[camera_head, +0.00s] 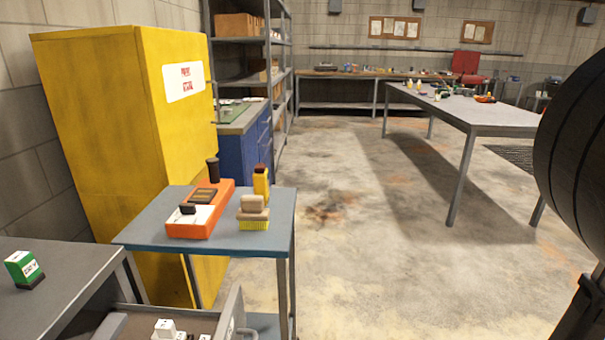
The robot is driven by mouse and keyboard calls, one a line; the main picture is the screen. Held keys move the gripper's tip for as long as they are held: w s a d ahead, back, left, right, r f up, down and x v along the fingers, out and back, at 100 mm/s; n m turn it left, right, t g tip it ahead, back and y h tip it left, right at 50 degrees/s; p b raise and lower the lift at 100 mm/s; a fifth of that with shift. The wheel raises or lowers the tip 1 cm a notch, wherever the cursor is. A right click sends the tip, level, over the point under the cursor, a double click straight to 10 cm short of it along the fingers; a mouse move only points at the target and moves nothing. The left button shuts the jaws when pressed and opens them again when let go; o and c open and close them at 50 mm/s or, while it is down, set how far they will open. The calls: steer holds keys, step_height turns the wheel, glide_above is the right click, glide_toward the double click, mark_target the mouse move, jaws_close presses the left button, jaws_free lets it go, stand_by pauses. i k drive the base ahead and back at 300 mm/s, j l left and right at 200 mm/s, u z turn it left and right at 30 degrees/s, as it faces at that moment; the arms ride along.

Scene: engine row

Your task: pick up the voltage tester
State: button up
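The small blue-topped table (145,235) stands in front of the yellow cabinet. On it lies an orange device (205,212) with a white face and a dark panel. A slim upright yellow object (261,182) with a dark tip stands at the table's back right; it may be the voltage tester, but I cannot tell for sure. A tan-and-yellow block (253,213) sits just in front of it and hides its lower part. My gripper is not in view.
A yellow cabinet (110,120) stands behind the table. A grey bench (60,285) with a green box (23,268) and open drawer (232,312) is at lower left. A large dark ribbed shape (578,140) blocks the right edge. The middle floor is clear.

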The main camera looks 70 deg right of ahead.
mark_target(261, 175)
steer(key=z, duration=1.2)
